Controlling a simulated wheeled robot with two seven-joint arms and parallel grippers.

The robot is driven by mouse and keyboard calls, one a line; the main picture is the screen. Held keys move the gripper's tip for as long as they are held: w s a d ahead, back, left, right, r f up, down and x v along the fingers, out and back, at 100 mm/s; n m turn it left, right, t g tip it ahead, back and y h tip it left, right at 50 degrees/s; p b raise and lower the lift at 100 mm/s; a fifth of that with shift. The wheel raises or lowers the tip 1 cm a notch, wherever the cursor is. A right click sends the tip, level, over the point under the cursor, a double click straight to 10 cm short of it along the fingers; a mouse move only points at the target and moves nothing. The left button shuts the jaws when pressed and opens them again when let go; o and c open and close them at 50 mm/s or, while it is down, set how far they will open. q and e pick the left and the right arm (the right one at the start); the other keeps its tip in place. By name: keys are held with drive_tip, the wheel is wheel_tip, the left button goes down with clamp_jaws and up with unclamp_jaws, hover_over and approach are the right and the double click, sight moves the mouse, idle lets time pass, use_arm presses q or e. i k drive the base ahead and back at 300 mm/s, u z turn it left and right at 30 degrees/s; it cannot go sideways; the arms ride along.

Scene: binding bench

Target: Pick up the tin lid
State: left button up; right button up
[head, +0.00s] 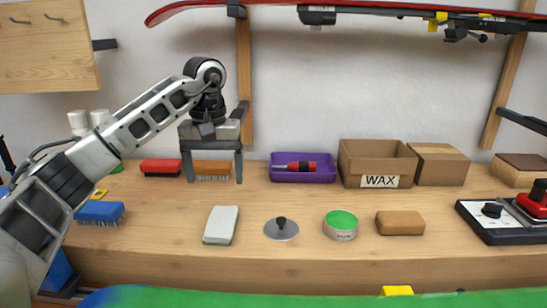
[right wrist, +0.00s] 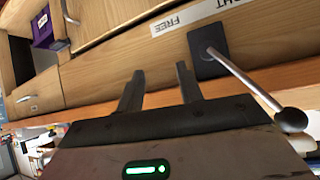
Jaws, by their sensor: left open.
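The tin lid (head: 281,230) is a flat grey disc with a dark knob on top. It lies flat on the wooden bench in the head view, left of a round tin with a green top (head: 340,224). My left gripper (head: 212,178) points down with its fingers apart and empty. It is behind and to the left of the lid, in front of a brown-backed brush, and clear of the lid. My right gripper shows in the right wrist view (right wrist: 160,70), its fingers apart with nothing between them. The lid is not in that view.
A white-topped block (head: 221,225) lies left of the lid, and a brown block (head: 400,223) right of the tin. A purple tray (head: 303,168) and WAX box (head: 377,163) stand behind. In the right wrist view, a lever with a ball end (right wrist: 291,119) is close to the fingers.

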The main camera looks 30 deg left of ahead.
sight(281, 228)
drive_tip(key=k, duration=1)
